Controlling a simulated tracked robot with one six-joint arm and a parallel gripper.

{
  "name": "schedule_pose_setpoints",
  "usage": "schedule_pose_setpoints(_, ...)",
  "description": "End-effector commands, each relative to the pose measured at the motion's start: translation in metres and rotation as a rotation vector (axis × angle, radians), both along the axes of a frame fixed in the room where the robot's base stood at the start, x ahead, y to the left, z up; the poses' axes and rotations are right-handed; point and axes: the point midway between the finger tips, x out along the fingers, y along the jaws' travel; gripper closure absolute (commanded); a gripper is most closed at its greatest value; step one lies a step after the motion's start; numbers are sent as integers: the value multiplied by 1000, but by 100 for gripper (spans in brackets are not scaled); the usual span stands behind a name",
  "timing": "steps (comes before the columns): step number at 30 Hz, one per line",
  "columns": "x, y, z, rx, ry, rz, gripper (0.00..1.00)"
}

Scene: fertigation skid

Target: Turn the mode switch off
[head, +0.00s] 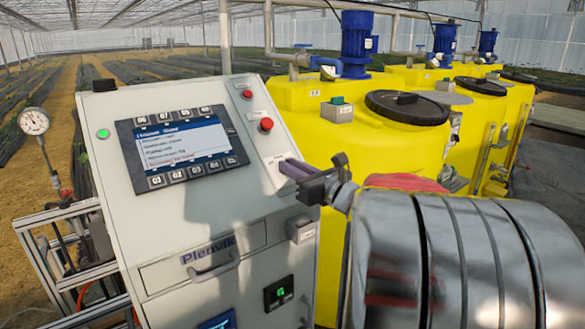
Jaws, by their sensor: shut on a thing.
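The control cabinet (215,215) has a sloped light-grey front panel. My gripper (284,168) reaches in from the right, with its dark fingers against the right side of this panel, below a red button. The fingers are shut on the mode switch, which they hide. I cannot see which way its handle points.
Two red buttons (265,125) sit above my fingers, and a lit screen (183,147) and a green lamp (102,133) are to the left. A drawer handle (213,268) sticks out below. Yellow tanks (365,140) with blue motors stand behind. A gauge (34,121) is at far left.

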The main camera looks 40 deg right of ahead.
Motion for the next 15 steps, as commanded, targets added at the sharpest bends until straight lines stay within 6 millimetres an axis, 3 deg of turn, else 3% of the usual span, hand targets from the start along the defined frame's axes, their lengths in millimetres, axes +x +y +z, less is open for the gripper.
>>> schedule_pose_setpoints(15,0,-5,-1,-153,10,170,100)
